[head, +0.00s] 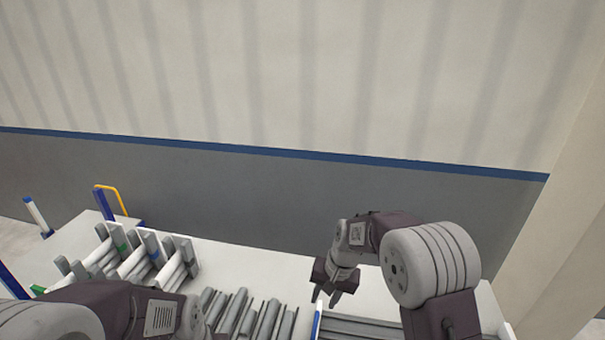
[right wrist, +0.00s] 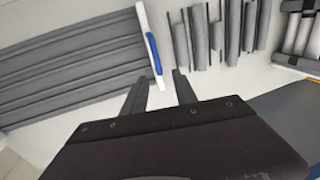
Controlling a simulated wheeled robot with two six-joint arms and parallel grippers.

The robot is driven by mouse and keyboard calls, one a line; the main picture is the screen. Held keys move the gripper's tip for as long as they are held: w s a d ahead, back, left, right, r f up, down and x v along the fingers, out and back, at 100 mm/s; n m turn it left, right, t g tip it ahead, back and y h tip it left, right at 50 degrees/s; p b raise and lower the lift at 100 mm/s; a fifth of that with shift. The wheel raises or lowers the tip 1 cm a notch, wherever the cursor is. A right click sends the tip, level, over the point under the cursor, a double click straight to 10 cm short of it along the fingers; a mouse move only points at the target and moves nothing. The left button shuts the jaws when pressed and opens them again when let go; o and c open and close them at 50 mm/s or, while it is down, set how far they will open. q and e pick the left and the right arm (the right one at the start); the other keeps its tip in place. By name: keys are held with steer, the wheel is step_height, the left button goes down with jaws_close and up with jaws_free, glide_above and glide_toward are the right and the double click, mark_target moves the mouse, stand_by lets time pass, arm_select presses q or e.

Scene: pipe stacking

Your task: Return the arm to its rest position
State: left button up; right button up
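My right gripper (head: 327,300) points down over the table, near the left edge of a tray or stack of long grey pipes (head: 362,328). Shorter grey pipes (head: 243,318) lie in a row on the table, also seen in the right wrist view (right wrist: 220,32). My left arm shows at the lower left; its fingers are not visible.
The white table (head: 222,262) carries a white rack (head: 190,250) holding several grey pipes at the left. A yellow-handled frame (head: 112,198) and a blue and white post (head: 37,216) stand behind it. A grey wall (head: 250,200) is at the back.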

steer(key=s+d+n+h, duration=0.1)
steer(key=s+d, duration=0.4)
steer(key=s, duration=0.3)
steer(key=s+d+n+h, duration=0.1)
steer(key=s+d, duration=0.4)
steer(key=s, duration=0.4)
steer(key=shift+s+r+n, duration=0.25)
steer(key=shift+r+n, duration=0.05)
steer(key=shift+r, duration=0.15)
